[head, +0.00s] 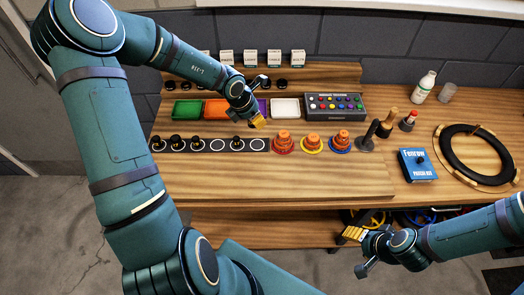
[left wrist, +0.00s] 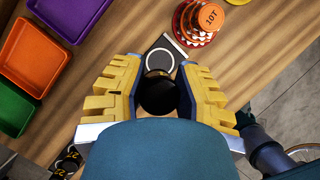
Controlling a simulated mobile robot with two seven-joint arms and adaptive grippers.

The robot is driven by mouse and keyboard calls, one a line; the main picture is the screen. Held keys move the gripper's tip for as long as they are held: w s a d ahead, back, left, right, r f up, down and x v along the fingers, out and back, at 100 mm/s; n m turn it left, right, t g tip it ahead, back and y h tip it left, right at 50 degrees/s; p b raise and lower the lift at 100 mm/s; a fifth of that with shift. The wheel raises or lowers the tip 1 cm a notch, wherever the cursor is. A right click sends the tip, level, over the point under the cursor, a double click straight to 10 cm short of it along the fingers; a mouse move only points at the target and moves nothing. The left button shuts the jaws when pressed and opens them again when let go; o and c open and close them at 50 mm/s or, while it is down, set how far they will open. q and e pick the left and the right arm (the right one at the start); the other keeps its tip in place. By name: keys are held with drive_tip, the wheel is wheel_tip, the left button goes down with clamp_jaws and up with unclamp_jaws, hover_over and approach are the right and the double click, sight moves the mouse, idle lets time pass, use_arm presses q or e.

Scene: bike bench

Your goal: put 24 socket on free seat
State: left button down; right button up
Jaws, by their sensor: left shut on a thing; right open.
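My left gripper (head: 256,122) is shut on a small dark socket, seen as a black round end (left wrist: 158,95) between the yellow fingers in the left wrist view. Any size mark on it is not readable. The fingers are just above the right end of the dark seat strip (head: 227,145). In the left wrist view, the strip's end ring (left wrist: 160,60) shows just beyond the socket. Sockets stand on the strip's left seats (head: 177,142); white rings toward its right look bare. My right gripper (head: 354,235) is open and empty, low in front of the bench.
A blue box (head: 417,164) and black ring (head: 475,155) are at right. The front bench is clear.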

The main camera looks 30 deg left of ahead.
use_arm(q)
drive_tip(key=shift+w+d, duration=0.1)
drive_tip(key=shift+d, duration=0.25)
drive_tip(key=b, duration=0.3)
hover_over(262, 142)
drive_tip(key=f, duration=0.6)
drive_tip(key=shift+s+a, duration=0.25)
drive_tip(key=shift+s, duration=0.15)
wheel_tip(262, 142, down, 4)
drive_tip(key=shift+b, duration=0.55)
use_arm(e)
drive_tip(key=f, duration=0.4)
drive_tip(key=shift+s+f, duration=0.3)
drive_tip(key=shift+f, duration=0.05)
use_arm(q)
drive_tip(key=shift+s, duration=0.1)
use_arm(e)
drive_tip(key=shift+d, duration=0.1)
